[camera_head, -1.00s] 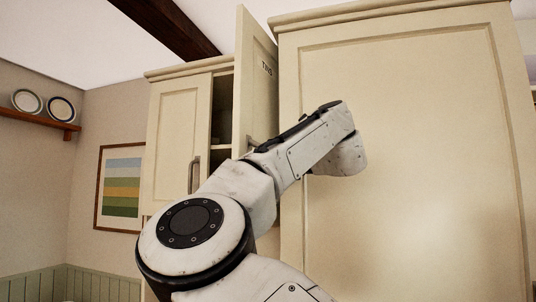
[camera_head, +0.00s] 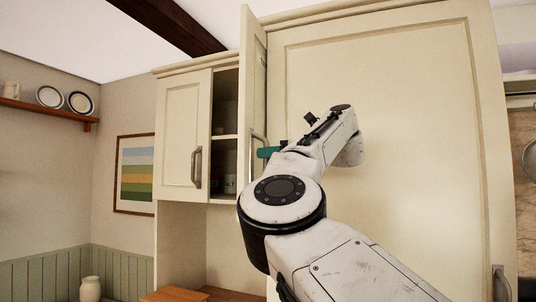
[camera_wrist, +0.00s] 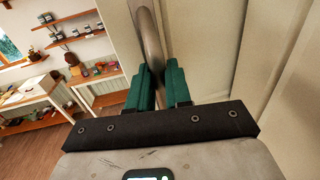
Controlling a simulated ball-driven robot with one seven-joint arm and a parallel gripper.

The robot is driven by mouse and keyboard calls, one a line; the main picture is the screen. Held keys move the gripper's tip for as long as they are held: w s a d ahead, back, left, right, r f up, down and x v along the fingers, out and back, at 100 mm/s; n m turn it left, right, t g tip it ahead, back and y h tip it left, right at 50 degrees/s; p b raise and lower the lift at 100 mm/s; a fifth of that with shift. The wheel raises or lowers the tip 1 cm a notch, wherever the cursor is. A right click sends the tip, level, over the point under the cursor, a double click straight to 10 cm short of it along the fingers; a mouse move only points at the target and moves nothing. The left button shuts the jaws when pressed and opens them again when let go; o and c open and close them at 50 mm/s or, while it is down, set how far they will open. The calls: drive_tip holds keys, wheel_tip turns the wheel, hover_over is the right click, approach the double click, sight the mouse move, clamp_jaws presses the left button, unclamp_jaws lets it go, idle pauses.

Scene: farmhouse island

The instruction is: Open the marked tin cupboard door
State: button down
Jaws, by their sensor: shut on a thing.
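The cream tin cupboard door (camera_head: 253,85) stands swung well out from its cupboard and is seen nearly edge-on. Its metal bar handle (camera_head: 259,141) is on the face turned toward the tall cabinet; the handle also shows in the wrist view (camera_wrist: 149,42). My gripper (camera_head: 267,152) is at this handle, with one teal finger showing in the head view. In the wrist view my gripper (camera_wrist: 160,80) has its teal fingers closed about the lower part of the handle, close to the door face. The label on the door cannot be read now.
The open cupboard shows dark shelves (camera_head: 226,136). Its left door (camera_head: 184,135) is shut. A tall cream cabinet (camera_head: 400,120) stands close on the right, behind my arm. A wooden worktop (camera_head: 178,295) lies below. The wrist view shows shelves and a side table (camera_wrist: 30,95) across the room.

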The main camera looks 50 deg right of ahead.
drive_tip(key=shift+s+d+r, duration=0.1)
drive_tip(key=shift+s+d, duration=0.15)
drive_tip(key=shift+d, duration=0.05)
drive_tip(key=c, duration=1.3)
unclamp_jaws()
drive_tip(key=shift+s+d, duration=0.15)
drive_tip(key=shift+o, duration=1)
drive_tip(key=s+b, duration=0.4)
drive_tip(key=s, duration=0.6)
drive_tip(key=shift+s+d, duration=0.3)
drive_tip(key=shift+d, duration=0.15)
drive_tip(key=shift+w, duration=0.1)
